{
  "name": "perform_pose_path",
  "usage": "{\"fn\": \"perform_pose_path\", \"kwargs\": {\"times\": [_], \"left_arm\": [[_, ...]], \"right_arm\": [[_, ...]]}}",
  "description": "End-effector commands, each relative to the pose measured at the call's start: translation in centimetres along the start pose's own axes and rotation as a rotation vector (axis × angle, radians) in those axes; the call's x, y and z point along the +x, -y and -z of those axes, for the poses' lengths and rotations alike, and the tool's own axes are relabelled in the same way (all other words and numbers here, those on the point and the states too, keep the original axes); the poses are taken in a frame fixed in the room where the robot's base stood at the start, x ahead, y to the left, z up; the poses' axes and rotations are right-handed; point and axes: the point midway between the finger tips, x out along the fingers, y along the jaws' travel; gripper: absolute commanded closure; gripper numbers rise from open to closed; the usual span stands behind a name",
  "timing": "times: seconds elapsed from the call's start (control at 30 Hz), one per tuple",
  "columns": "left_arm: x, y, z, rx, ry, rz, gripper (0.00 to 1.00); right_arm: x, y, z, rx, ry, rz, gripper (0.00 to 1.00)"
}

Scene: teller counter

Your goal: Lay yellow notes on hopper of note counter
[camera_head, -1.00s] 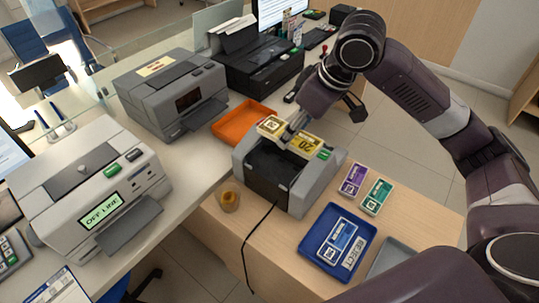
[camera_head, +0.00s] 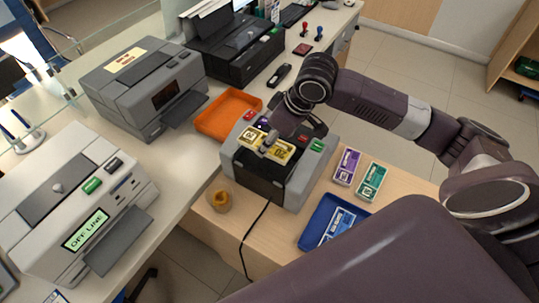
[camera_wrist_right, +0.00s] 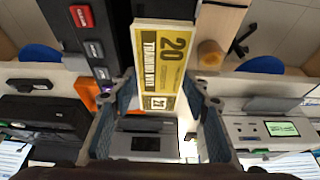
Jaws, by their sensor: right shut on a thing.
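The note counter (camera_head: 296,185) is a grey machine with a dark front, on the wooden desk. My right gripper (camera_head: 267,143) is above its top, fingers pointing down toward the counter's front. It is shut on the yellow notes (camera_head: 281,152), a banded bundle marked 20. The wrist view shows the yellow notes (camera_wrist_right: 163,50) between the two fingers of my right gripper (camera_wrist_right: 160,88), with the counter's dark top (camera_wrist_right: 66,20) beside them. Whether the notes touch the hopper I cannot tell; arm and gripper hide part of it. My left gripper is out of view.
Purple notes (camera_head: 347,166) and green notes (camera_head: 371,181) lie right of the counter, near a blue tray (camera_head: 312,233) with notes. An orange tray (camera_head: 213,122) sits behind left. A small yellow-brown pot (camera_head: 219,201) and a black cable (camera_head: 252,229) are in front.

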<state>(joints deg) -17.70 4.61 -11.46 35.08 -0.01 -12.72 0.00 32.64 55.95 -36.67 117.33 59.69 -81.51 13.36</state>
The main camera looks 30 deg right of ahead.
Motion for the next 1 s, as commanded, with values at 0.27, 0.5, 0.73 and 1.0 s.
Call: {"fn": "perform_pose_path", "kwargs": {"times": [0.27,0.5,0.73,1.0], "left_arm": [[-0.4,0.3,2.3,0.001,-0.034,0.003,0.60],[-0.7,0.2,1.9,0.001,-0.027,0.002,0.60],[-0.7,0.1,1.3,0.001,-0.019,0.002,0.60],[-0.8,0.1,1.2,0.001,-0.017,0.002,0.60]], "right_arm": [[3.1,0.0,-1.2,0.000,0.000,0.001,0.85],[6.2,0.0,-2.6,0.002,0.002,0.001,0.85],[6.8,0.0,-2.8,-0.001,-0.002,-0.001,0.85],[7.0,0.0,-2.9,-0.001,-0.001,-0.001,0.51]]}}
